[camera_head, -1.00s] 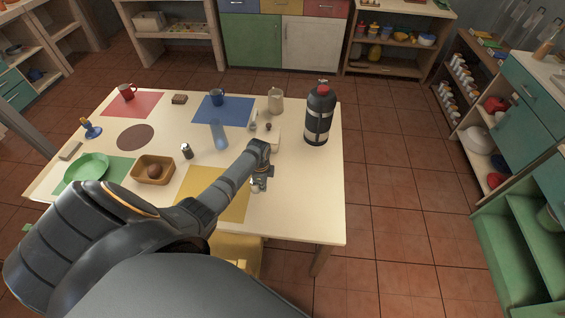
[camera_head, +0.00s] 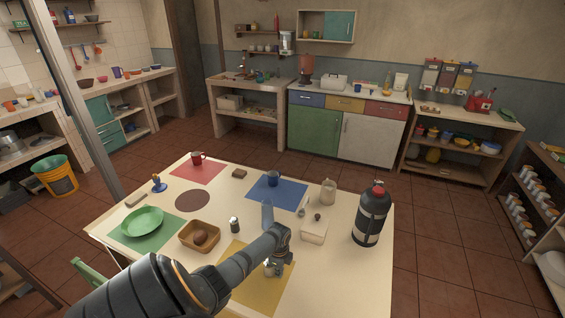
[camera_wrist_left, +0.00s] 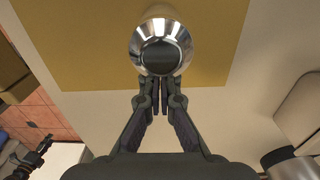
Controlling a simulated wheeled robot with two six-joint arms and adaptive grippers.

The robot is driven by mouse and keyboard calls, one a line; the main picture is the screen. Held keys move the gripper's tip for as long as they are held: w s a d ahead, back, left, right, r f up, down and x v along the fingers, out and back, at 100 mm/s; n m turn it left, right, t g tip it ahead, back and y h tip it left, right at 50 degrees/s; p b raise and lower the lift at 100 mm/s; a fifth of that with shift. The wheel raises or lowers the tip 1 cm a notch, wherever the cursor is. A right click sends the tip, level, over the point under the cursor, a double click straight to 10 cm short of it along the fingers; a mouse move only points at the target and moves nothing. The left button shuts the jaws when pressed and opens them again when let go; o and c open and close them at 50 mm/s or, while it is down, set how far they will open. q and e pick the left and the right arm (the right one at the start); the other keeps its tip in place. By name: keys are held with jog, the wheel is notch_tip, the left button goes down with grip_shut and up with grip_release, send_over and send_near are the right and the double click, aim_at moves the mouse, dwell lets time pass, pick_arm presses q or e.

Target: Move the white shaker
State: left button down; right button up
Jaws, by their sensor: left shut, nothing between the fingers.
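Whether the fingertips touch the shaker I cannot tell. My right gripper is not in view.
A cream box (camera_head: 314,232) and a dark bottle with a red cap (camera_head: 371,213) stand to the right. The table's front right is clear.

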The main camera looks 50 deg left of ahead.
pick_arm(q)
jog(key=shift+w+d+r+p, duration=0.15)
jog(key=shift+w+d+p, duration=0.05)
jog(key=shift+d, duration=0.35)
jog(key=shift+w+d+r+p, duration=0.1)
jog(key=shift+w+d+p, duration=0.05)
jog(key=shift+d, duration=0.35)
jog(key=shift+w+d+r, duration=0.15)
jog(key=shift+w+r, duration=0.2)
jog(key=shift+r, duration=0.45)
notch_tip(320, 180, up, 8)
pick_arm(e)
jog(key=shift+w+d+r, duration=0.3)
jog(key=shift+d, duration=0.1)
pick_arm(q)
jog(key=shift+s, duration=0.15)
